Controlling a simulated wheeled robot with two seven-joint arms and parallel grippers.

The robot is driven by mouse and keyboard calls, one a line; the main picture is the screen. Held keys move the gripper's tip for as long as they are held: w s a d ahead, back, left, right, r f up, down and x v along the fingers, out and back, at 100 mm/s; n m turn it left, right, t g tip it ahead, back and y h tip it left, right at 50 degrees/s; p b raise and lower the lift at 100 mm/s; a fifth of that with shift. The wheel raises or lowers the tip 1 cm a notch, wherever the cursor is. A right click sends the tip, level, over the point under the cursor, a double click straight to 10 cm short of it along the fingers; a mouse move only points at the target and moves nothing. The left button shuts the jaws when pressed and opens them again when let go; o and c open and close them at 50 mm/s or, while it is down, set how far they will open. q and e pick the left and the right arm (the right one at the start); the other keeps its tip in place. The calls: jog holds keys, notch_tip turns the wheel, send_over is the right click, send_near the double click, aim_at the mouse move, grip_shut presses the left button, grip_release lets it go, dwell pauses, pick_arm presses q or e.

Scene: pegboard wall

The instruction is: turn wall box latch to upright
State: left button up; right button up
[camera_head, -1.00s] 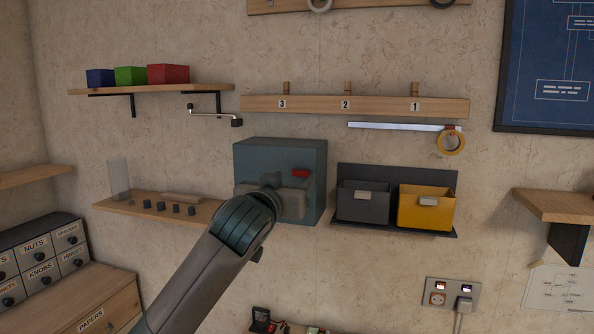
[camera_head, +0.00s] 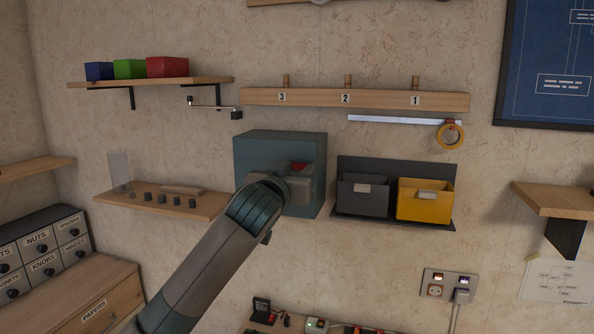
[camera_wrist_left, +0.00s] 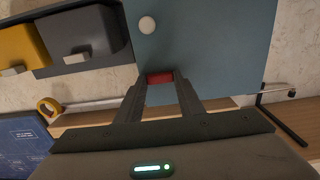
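The teal wall box (camera_head: 258,150) hangs on the wall left of the two bins. Its red latch (camera_head: 298,166) shows just above my left gripper (camera_head: 303,186), which hides part of the box front. In the left wrist view the red latch (camera_wrist_left: 160,78) lies crosswise between the fingertips of my left gripper (camera_wrist_left: 160,80), not upright. The fingers are apart, one at each end of the latch; whether they press on it I cannot tell. A round white knob (camera_wrist_left: 147,25) is on the box face. My right gripper is not in view.
A grey bin (camera_head: 362,196) and a yellow bin (camera_head: 425,202) sit close on the right. A low shelf (camera_head: 180,203) with small knobs is on the left. A numbered peg rail (camera_head: 380,99) and a crank (camera_head: 212,106) are above.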

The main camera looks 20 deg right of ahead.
pick_arm(q)
jog(key=shift+m, duration=0.3)
jog(key=m+p, duration=0.1)
jog(key=m, duration=0.7)
jog(key=shift+m+p, duration=0.35)
jog(key=shift+m, duration=0.05)
jog(key=m+p, duration=0.1)
jog(key=m, duration=0.3)
jog(key=shift+m, duration=0.3)
jog(key=shift+f+m+p, duration=0.1)
jog(key=shift+m+p, duration=0.3)
jog(key=shift+m, duration=1.7)
jog(key=o, duration=1.1)
jog(key=shift+d, duration=0.1)
jog(key=shift+c, duration=0.2)
jog(key=shift+s, duration=0.15)
